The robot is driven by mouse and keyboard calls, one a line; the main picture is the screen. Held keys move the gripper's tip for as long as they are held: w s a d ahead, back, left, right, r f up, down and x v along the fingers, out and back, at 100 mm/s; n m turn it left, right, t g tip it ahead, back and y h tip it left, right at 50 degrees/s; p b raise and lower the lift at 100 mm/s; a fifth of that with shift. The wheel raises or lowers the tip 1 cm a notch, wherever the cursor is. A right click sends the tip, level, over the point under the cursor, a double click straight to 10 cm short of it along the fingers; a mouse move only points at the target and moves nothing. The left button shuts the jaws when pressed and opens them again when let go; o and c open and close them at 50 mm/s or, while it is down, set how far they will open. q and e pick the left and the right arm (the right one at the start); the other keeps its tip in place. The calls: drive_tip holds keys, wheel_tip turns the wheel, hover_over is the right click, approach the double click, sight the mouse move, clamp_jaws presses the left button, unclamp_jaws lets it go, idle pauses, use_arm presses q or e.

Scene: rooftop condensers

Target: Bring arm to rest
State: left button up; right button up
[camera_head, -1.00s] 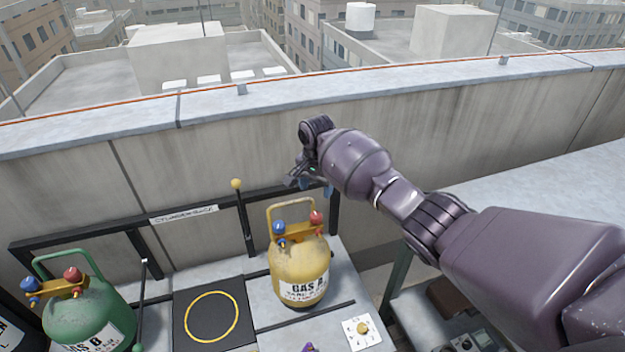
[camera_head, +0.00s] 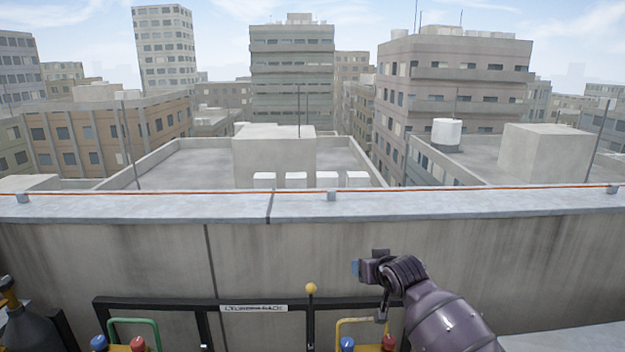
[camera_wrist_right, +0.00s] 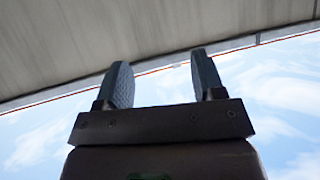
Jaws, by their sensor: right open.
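My right arm comes in from the lower right of the head view, in front of the grey parapet wall. Its gripper (camera_head: 366,272) is raised above the yellow gas cylinder, of which only the handle (camera_head: 352,321) and the blue and red valve knobs show at the bottom edge. In the right wrist view the two fingers (camera_wrist_right: 163,78) stand apart with nothing between them. Behind them are wall and sky. My left gripper is out of view.
The parapet wall (camera_head: 140,262) with its pale ledge crosses the head view. A black rack (camera_head: 172,305) with a label and a yellow-knobbed lever (camera_head: 311,288) stands against it. A green cylinder handle (camera_head: 150,322) and a dark cylinder (camera_head: 32,330) show at lower left.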

use_arm(q)
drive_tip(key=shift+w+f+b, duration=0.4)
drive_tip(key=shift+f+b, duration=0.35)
drive_tip(key=shift+b, duration=0.35)
use_arm(e)
drive_tip(key=s+d+f+h, duration=0.1)
drive_tip(key=s+d+f, duration=0.3)
drive_tip(key=s+f, duration=0.4)
drive_tip(key=s+d+f+h, duration=0.1)
drive_tip(key=s+d+f, duration=0.4)
drive_tip(key=s, duration=1.5)
drive_tip(key=s+d+f+m+h, duration=0.1)
drive_tip(key=s+d+f, duration=0.3)
drive_tip(key=s+f, duration=0.7)
drive_tip(key=s, duration=0.3)
drive_tip(key=shift+s+d, duration=0.25)
drive_tip(key=shift+s, duration=0.05)
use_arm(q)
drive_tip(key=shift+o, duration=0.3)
